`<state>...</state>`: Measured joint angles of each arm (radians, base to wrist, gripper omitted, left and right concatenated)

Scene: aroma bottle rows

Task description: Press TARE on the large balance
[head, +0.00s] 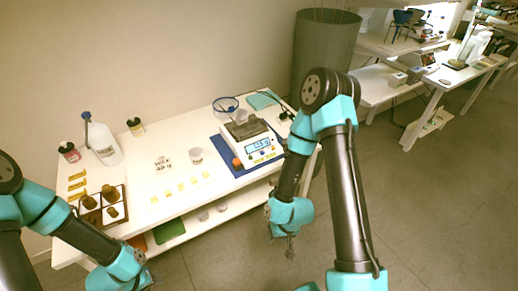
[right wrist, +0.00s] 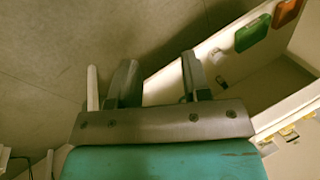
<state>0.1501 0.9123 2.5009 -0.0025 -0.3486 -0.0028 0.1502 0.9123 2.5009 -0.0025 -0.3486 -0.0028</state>
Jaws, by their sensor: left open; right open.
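The large balance (head: 252,146) stands on a blue mat (head: 229,159) at the right end of the white table in the head view. Its lit display (head: 258,145) faces the front, with small coloured buttons on the panel below it. Which button is TARE is too small to read. My right gripper (head: 290,248) hangs in front of the table's front edge, below and to the right of the balance, open and empty. Its two fingers (right wrist: 160,82) show apart in the right wrist view. My left gripper (head: 150,280) is low at the front left, open and apart from everything.
A wooden tray with brown bottles (head: 104,206) sits at the table's left, with a white wash bottle (head: 102,142) and jars behind. A white cup (head: 196,155) and several paper pieces lie mid-table. A grey bin (head: 324,50) stands behind right.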

